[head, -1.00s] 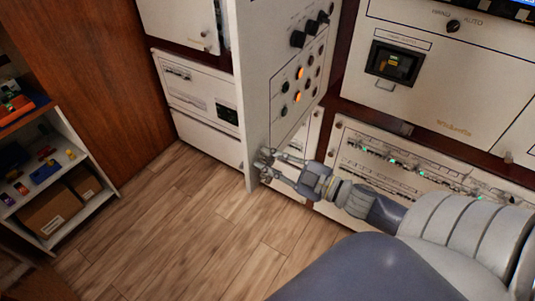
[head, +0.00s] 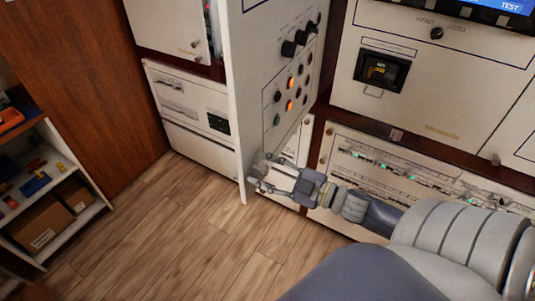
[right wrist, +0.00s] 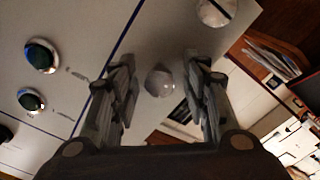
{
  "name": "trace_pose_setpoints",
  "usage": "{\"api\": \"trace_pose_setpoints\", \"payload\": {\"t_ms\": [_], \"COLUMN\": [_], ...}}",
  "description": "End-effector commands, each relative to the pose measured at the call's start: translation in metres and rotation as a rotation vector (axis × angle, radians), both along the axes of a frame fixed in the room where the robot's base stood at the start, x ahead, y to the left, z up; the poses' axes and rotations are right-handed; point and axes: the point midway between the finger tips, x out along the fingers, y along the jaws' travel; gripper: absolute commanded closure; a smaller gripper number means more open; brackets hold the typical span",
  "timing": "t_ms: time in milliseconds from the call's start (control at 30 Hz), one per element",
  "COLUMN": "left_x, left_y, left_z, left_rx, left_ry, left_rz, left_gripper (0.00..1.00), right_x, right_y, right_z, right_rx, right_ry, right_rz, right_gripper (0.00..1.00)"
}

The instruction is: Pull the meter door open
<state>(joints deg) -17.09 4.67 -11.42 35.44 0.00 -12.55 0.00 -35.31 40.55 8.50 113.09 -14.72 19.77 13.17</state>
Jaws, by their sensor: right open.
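The meter door appears to be the pale hinged panel (head: 262,60) with black knobs and lit orange lamps, standing swung out from the cabinet front in the head view. My right gripper (head: 258,172) is at its lower outer corner, fingers apart. My left gripper is not in view.
Cabinet fronts with a relay window (head: 381,70) and a row of small green lights (head: 410,178) stand to the right. White drawers (head: 190,100) lie left of the panel. A shelf with boxes (head: 42,222) is at far left. The wooden floor (head: 170,240) is clear.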

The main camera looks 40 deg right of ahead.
Motion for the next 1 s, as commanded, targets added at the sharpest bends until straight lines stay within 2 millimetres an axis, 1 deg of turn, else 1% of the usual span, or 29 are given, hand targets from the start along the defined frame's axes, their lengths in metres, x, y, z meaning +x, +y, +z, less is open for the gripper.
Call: {"api": "trace_pose_setpoints", "payload": {"t_ms": [33,133,267,600,700,833,1000], "left_x": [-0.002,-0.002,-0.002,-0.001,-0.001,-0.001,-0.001], "left_y": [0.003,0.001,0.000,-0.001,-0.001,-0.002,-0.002], "left_z": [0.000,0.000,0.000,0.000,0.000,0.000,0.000], "left_rx": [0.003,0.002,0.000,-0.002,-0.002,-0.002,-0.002], "left_ry": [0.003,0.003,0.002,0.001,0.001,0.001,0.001], "left_rz": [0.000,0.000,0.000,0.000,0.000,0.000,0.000], "left_gripper": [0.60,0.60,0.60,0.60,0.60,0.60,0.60], "right_x": [-0.001,-0.006,-0.020,-0.076,-0.090,-0.103,-0.109], "right_y": [0.000,-0.002,-0.009,-0.035,-0.042,-0.048,-0.050], "right_z": [0.000,-0.001,-0.002,-0.002,-0.001,-0.001,0.000], "right_rx": [0.000,0.001,0.001,0.001,0.001,0.001,0.000], "right_ry": [0.000,0.002,0.004,0.005,0.004,0.003,0.000], "right_rz": [0.000,-0.001,-0.001,-0.002,-0.001,-0.002,0.000], "right_gripper": [0.57,0.57,0.57,0.57,0.57,0.57,0.57]}}
